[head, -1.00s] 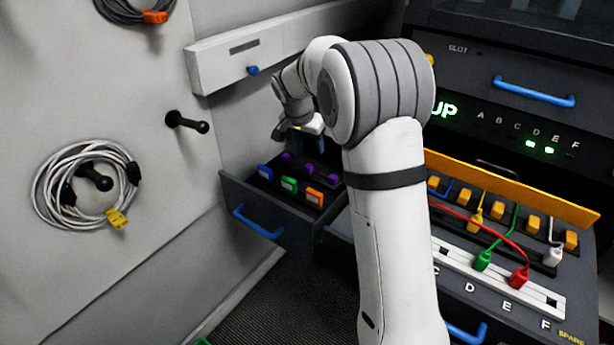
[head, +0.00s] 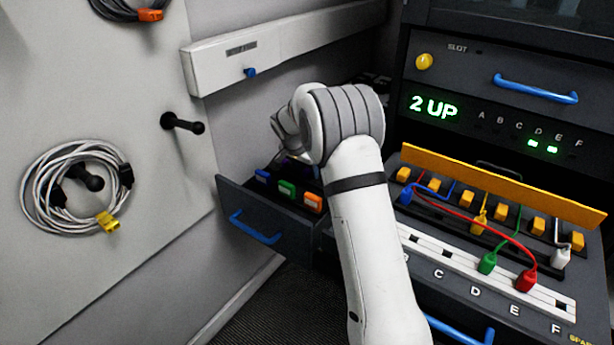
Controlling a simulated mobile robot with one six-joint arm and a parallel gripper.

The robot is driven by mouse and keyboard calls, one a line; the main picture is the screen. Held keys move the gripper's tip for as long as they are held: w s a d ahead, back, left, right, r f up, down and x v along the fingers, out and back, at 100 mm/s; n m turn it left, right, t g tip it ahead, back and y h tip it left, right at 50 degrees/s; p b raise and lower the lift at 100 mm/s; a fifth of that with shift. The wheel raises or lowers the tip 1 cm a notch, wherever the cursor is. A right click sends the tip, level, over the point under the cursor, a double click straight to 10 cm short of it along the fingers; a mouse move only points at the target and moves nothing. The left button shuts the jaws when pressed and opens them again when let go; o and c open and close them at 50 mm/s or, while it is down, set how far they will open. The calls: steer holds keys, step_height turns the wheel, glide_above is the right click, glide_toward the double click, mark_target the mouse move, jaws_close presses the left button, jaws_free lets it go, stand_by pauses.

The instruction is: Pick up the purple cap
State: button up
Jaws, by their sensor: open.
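The open drawer (head: 283,226) holds coloured caps. A blue cap (head: 262,177), a green cap (head: 287,190) and an orange cap (head: 312,202) stand in its front row. The purple caps behind them are hidden now by my arm and wrist. My gripper (head: 292,157) is over the back part of the drawer, mostly hidden behind my own wrist, and only a sliver of it shows. It is open. I cannot see whether it touches a purple cap.
A panel on the right carries yellow blocks, coloured cables and a long yellow bar (head: 500,185). A display (head: 434,107) reads "2 UP". A coiled white cable (head: 75,188) hangs on the left wall, near a black peg (head: 183,123).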

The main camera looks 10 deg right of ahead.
mark_target(305, 171)
jaws_close()
step_height(305, 171, up, 14)
steer(key=p, duration=0.4)
steer(key=shift+f, duration=0.15)
stand_by(0.9)
steer(key=shift+a, duration=0.1)
